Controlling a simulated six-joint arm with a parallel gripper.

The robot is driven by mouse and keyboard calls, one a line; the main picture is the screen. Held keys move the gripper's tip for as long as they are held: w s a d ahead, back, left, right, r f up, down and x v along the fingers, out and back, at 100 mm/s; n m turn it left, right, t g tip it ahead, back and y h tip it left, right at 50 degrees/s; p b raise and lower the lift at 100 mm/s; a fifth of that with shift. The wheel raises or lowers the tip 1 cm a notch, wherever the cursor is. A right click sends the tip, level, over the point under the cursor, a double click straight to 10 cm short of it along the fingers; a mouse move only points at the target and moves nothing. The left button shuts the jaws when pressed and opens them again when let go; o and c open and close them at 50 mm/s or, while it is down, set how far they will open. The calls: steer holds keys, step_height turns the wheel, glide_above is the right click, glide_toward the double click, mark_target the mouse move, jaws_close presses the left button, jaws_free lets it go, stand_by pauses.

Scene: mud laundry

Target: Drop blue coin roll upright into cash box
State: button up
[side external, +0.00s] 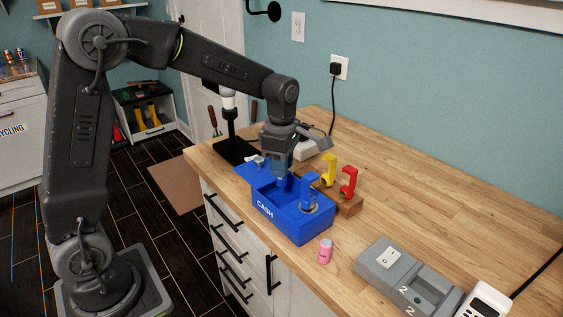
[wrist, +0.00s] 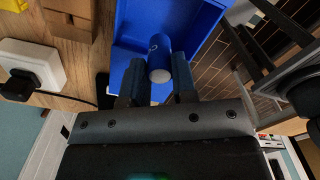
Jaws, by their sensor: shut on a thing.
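The blue cash box (side external: 290,225), marked CASH, stands open on the wooden counter in the side view. Its blue interior also shows in the wrist view (wrist: 205,20). My gripper (wrist: 159,82) is shut on the blue coin roll (wrist: 158,50), whose pale end faces the wrist camera. In the side view my gripper (side external: 282,176) points down over the left part of the open box. The roll is hard to separate from the blue box there, and its lower end and any contact with the box floor cannot be told.
A blue upright piece (side external: 310,188) rises at the box's right part. A yellow piece (side external: 328,170) and a red piece (side external: 348,182) stand on a wooden block behind. A pink roll (side external: 325,251) stands in front of the box.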

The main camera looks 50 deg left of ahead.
mark_target(280, 185)
steer(key=shift+f, duration=0.65)
steer(key=shift+f, duration=0.3)
steer(key=shift+f, duration=0.75)
steer(key=shift+f, duration=0.35)
steer(key=shift+f, duration=1.2)
steer(key=o, duration=0.9)
steer(key=shift+s+f, duration=0.1)
steer(key=c, duration=0.4)
